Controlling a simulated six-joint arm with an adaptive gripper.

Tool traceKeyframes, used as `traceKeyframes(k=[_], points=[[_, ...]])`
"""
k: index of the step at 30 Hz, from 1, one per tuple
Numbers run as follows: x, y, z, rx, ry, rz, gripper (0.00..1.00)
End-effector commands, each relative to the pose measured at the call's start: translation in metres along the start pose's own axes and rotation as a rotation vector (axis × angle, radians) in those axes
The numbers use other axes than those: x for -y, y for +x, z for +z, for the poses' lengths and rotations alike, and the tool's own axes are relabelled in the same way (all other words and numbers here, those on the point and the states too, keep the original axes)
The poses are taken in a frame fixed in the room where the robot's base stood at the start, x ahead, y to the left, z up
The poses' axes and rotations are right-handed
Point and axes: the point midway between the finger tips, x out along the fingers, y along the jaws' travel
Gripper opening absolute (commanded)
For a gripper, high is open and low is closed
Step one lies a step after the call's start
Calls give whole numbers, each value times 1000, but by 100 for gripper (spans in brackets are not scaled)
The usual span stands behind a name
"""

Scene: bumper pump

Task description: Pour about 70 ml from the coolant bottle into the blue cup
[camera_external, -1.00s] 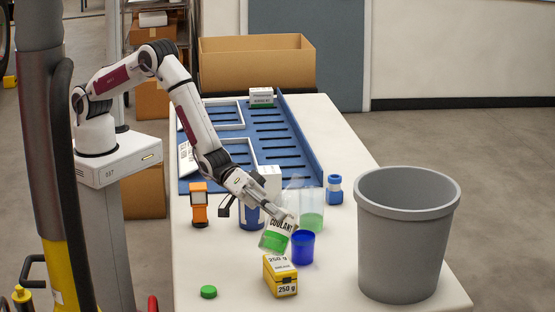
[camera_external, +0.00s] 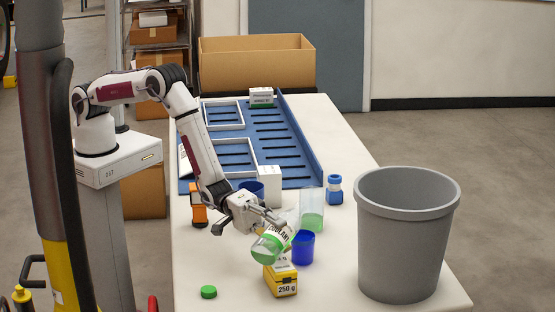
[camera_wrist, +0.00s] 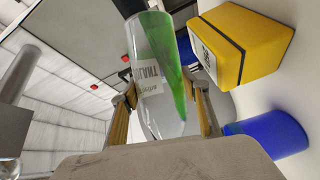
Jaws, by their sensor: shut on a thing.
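The coolant bottle (camera_external: 267,248) is clear with a white label and green liquid. My gripper (camera_external: 274,220) is shut on it and holds it above the table, strongly tilted, base to the lower left and neck to the upper right. In the wrist view the bottle (camera_wrist: 150,60) sits between both fingers (camera_wrist: 165,92), its liquid lying along the right side. The blue cup (camera_external: 303,248) stands upright just right of and below the bottle; it also shows in the wrist view (camera_wrist: 268,134). The cup's contents are hidden. I see no clear stream.
A yellow 250 g box (camera_external: 284,283) stands beneath the bottle. A clear beaker with green liquid (camera_external: 312,218) stands behind the cup, near a small blue bottle (camera_external: 334,190). A grey bin (camera_external: 405,240) is at right. A green cap (camera_external: 208,291) lies at front left.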

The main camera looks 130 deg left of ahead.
Motion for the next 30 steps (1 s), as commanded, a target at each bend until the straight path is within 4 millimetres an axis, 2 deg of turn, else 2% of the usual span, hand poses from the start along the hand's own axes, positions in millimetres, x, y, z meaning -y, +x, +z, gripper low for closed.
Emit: traceKeyframes(k=[30], points=[[-2,-1,-4,-12,-150,65,15]])
